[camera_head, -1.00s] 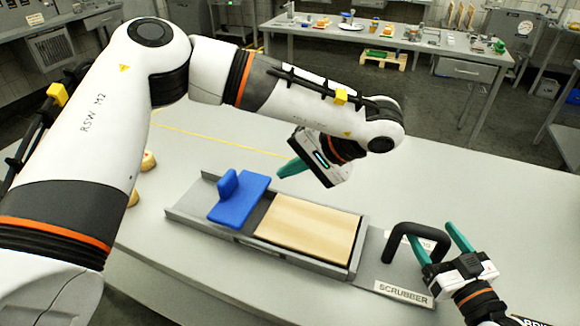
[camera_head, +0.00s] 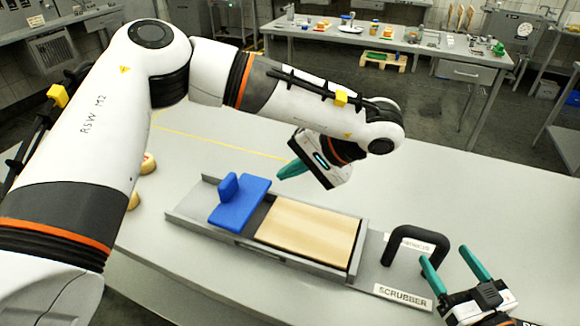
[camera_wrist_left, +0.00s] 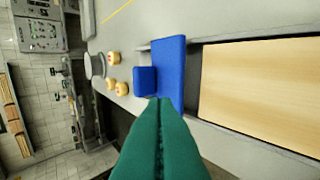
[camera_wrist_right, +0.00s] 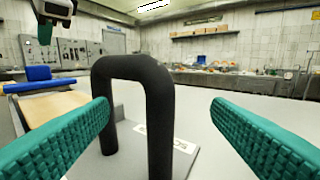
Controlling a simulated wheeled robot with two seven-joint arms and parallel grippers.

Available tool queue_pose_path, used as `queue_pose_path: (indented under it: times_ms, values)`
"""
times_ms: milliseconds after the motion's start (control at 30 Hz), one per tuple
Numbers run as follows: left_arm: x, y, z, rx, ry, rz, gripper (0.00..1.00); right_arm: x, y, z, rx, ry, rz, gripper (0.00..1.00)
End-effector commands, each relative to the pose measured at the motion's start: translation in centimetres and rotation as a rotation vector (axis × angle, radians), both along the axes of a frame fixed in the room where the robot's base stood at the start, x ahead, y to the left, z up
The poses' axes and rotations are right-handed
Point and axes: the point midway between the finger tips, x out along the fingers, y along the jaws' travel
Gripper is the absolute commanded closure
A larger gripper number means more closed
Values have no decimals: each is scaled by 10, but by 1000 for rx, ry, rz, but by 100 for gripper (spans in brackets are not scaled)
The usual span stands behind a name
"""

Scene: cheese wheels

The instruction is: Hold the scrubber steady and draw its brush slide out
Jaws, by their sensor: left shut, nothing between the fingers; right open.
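The scrubber (camera_head: 210,229) is a long grey tray on the table with a label plate (camera_head: 403,297) at its right end. A blue slide with an upright tab (camera_head: 238,205) sits at its left part, beside a wooden board (camera_head: 307,232). A black arched handle (camera_head: 418,234) stands at the right end. My left gripper (camera_head: 280,175) is shut and empty, above and behind the blue slide. In the left wrist view its fingers point toward the blue slide (camera_wrist_left: 170,70). My right gripper (camera_head: 450,258) is open and empty, in front of and right of the handle. The handle (camera_wrist_right: 158,110) shows between its fingers in the right wrist view, apart from both.
Several round cheeses (camera_wrist_left: 113,85) stand left of the scrubber, partly hidden by my left arm in the head view. The grey table (camera_head: 500,190) is clear behind and right of the scrubber. Another table (camera_head: 390,45) with small items stands at the back.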

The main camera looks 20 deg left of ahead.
Motion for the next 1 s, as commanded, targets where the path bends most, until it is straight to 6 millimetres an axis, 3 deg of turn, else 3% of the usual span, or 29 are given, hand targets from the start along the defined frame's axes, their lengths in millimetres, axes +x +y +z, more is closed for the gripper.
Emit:
queue_pose_path:
  times_ms: [1000]
  values:
    - [0,0,4,0,0,0,100,-43,-29,-1,0,2,0,27]
